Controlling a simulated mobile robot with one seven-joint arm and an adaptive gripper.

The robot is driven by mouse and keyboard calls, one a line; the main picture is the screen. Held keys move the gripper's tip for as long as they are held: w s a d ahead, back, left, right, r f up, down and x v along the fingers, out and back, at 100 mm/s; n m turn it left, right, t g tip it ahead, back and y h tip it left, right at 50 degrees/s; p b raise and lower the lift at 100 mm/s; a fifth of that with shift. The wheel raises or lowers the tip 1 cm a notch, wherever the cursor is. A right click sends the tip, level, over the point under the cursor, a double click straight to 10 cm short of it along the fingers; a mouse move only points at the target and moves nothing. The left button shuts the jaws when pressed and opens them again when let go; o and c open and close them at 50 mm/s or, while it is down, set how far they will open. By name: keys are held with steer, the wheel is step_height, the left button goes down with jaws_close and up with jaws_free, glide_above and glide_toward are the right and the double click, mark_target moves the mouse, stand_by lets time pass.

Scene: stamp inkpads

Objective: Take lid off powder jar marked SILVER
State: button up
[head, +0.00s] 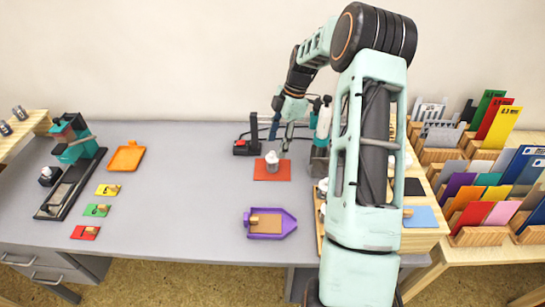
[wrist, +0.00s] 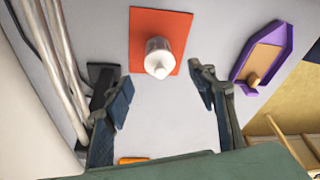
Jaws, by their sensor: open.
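A small grey-and-white jar (head: 272,163) with a pale top stands upright on an orange-red square (head: 284,174); any lettering is too small to read. In the wrist view, the jar (wrist: 158,57) shows from above, with its white top toward me, on the same square (wrist: 142,25). My gripper (head: 280,137) is just behind and above the jar in the head view. In the wrist view my gripper (wrist: 163,86) is open and empty, its fingers apart, with the jar beyond the gap between the tips. Other jars may be hidden behind my arm.
A purple tray (head: 262,237) with a brown pad lies in front of the jar. At left are an orange tray (head: 126,158), several coloured pads and a teal press (head: 75,145). A black device (head: 247,146) stands close left of my gripper. Card racks (head: 478,237) fill the right.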

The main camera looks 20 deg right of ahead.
mark_target(272, 155)
steer(key=x, duration=0.3)
steer(key=shift+a+f, duration=0.1)
steer(key=shift+f, duration=0.25)
steer(key=c, duration=0.8)
